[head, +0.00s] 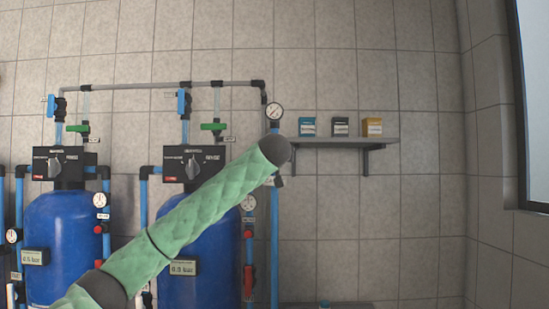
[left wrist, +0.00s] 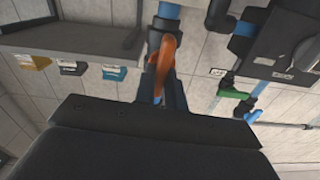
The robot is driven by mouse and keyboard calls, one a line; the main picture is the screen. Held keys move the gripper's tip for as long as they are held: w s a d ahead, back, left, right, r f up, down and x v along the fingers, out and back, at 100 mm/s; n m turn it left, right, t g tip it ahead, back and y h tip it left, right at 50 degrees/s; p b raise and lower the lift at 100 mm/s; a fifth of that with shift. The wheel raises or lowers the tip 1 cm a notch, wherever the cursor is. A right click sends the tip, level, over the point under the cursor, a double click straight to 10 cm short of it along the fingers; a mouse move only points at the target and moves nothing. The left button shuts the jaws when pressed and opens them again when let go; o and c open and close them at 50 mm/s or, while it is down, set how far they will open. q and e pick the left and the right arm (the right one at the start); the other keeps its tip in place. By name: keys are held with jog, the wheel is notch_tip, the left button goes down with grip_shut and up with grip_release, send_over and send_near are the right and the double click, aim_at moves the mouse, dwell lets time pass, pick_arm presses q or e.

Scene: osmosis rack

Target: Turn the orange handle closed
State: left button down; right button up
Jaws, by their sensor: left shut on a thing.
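The orange handle (left wrist: 167,58) is a curved lever on a dark valve at the blue vertical pipe (left wrist: 168,11), near the middle of the left wrist view. My left gripper (left wrist: 163,88) is shut on the handle, whose lower end goes down between the dark fingers. The fingertips are partly hidden by the handle and the gripper body. In the head view my green left arm reaches up to the right across the pipe, and I cannot make out the orange handle or the gripper there. My right gripper is in neither view.
Two blue tanks (head: 65,240) with black control heads stand at left. A pressure gauge (head: 274,111) sits above the arm's end. A wall shelf (head: 345,142) with three small boxes is close on the right. Green valve handles (head: 213,127) are on nearby pipes.

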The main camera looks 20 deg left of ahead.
pick_arm(q)
jog(key=shift+w+d+f+m+p, duration=0.15)
jog(key=shift+m+p, duration=0.6)
jog(key=shift+m, duration=2.15)
jog(key=shift+s+d+f+m+p, duration=0.2)
jog(key=shift+m+p, duration=0.5)
jog(key=shift+m, duration=2.2)
jog(key=shift+w+d+f+m+p, duration=0.2)
jog(key=shift+m+p, duration=0.55)
jog(key=shift+m, duration=2.15)
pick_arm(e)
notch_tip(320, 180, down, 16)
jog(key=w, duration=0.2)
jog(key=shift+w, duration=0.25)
pick_arm(q)
jog(key=shift+f, duration=0.1)
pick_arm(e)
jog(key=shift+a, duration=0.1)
pick_arm(q)
jog(key=c, duration=1.5)
grip_release()
jog(key=shift+o, duration=0.2)
